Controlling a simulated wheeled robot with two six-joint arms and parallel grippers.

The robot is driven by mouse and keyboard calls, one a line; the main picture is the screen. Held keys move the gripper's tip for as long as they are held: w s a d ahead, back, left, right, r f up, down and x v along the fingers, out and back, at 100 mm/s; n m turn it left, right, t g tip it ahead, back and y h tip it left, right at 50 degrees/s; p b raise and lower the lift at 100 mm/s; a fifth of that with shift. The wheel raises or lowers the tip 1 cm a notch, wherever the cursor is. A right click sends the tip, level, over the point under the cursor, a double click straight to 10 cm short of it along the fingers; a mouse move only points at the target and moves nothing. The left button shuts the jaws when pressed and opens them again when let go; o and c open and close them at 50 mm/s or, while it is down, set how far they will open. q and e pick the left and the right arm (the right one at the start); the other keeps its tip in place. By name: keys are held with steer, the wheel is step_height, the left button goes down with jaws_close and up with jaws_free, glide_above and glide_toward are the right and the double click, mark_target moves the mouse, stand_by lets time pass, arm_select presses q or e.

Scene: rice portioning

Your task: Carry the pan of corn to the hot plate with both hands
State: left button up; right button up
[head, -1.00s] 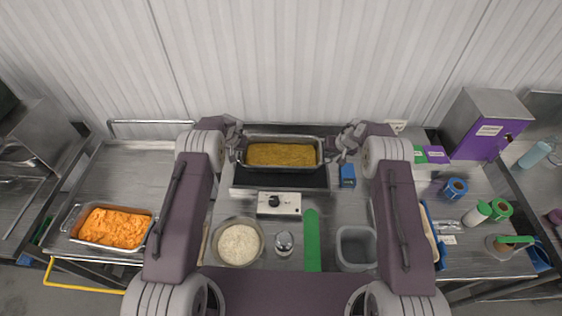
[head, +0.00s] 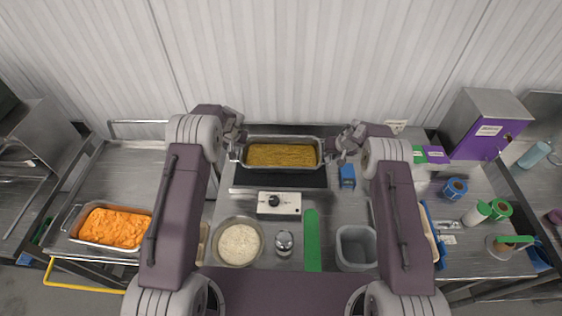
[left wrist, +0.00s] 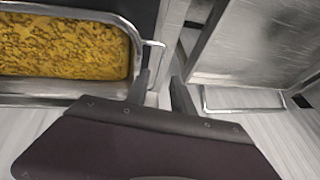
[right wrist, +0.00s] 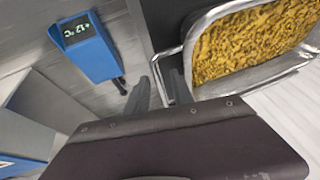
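The pan of corn (head: 243,158), a steel tray filled with yellow corn, sits over the rear part of the black hot plate (head: 280,178) and looks level. It also shows in the left wrist view (left wrist: 128,72) and the right wrist view (right wrist: 206,88). My left gripper (head: 237,150) is at the pan's left handle, its fingers (left wrist: 162,82) apart beside the handle. My right gripper (head: 338,153) is at the right handle, its fingers (right wrist: 160,84) apart with the handle bar between them. Any gap under the pan is hidden.
A blue thermometer (head: 347,176) stands right of the hot plate; the control box (head: 279,205) is in front. Nearer are a rice bowl (head: 239,243), a green strip (head: 312,240) and a clear container (head: 356,247). An orange-filled pan (head: 112,227) is at left.

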arm_select(q)
steer(key=v, duration=0.6)
arm_select(e)
steer(key=v, duration=1.2)
arm_select(q)
steer(key=shift+s+d, duration=0.1)
steer(key=shift+s, duration=0.1)
arm_select(e)
steer(key=shift+s, duration=0.15)
